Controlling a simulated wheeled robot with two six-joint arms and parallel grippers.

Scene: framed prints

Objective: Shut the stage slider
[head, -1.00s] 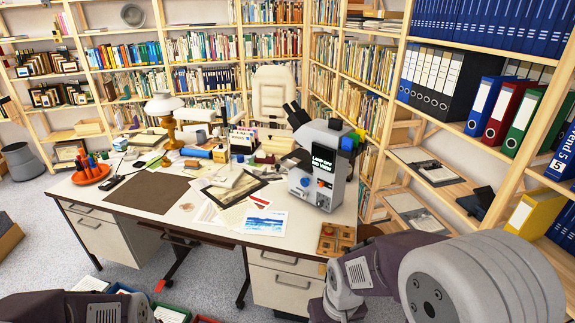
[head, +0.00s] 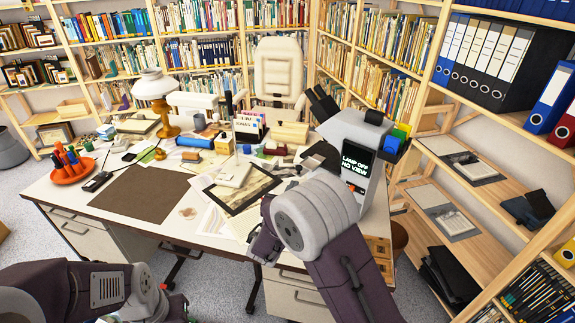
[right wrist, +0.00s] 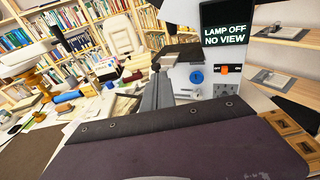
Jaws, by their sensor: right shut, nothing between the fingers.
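The microscope (head: 362,165) is a grey device on the right part of the desk, with a screen reading "LAMP OFF NO VIEW". In the right wrist view its front (right wrist: 205,85) shows a blue knob (right wrist: 196,77) and an orange switch (right wrist: 224,69) between OFF and ON marks. I cannot clearly make out the stage slider; my right arm covers the lower front in the head view. My right gripper (right wrist: 160,92) is shut and empty, left of the knob in the right wrist view, apparently short of the microscope. My left arm shows at the lower left; its gripper is not visible.
The white desk (head: 60,195) holds a brown mat (head: 140,194), an orange pen dish (head: 72,172), a lamp (head: 155,90) and a framed print (head: 242,190). Papers and small items crowd the middle. Bookshelves (head: 480,185) rise close on the right.

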